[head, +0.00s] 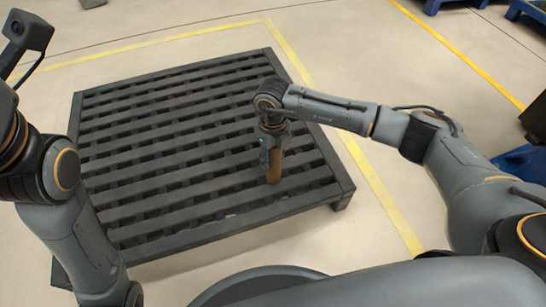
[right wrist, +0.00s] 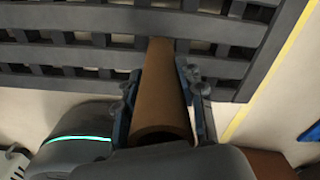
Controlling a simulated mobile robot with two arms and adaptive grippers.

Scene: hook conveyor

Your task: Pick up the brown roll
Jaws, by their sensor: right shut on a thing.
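The brown roll (head: 273,166) is a plain brown tube standing close to upright at the right part of the dark slatted pallet. My right gripper (head: 271,146) is over it, pointing down, and is shut on its upper part. In the right wrist view the roll (right wrist: 161,90) runs between the two fingers of the right gripper (right wrist: 160,100), with its open end near the camera. I cannot tell whether its lower end touches the pallet. My left arm shows at the left of the head view, but its gripper is out of view.
The dark slatted pallet (head: 200,203) lies low on the pale floor, otherwise bare. Yellow lines (head: 372,180) mark the floor around it. Blue pallets or stands (head: 525,8) show at the top right, and another blue thing (head: 522,160) is at the right edge.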

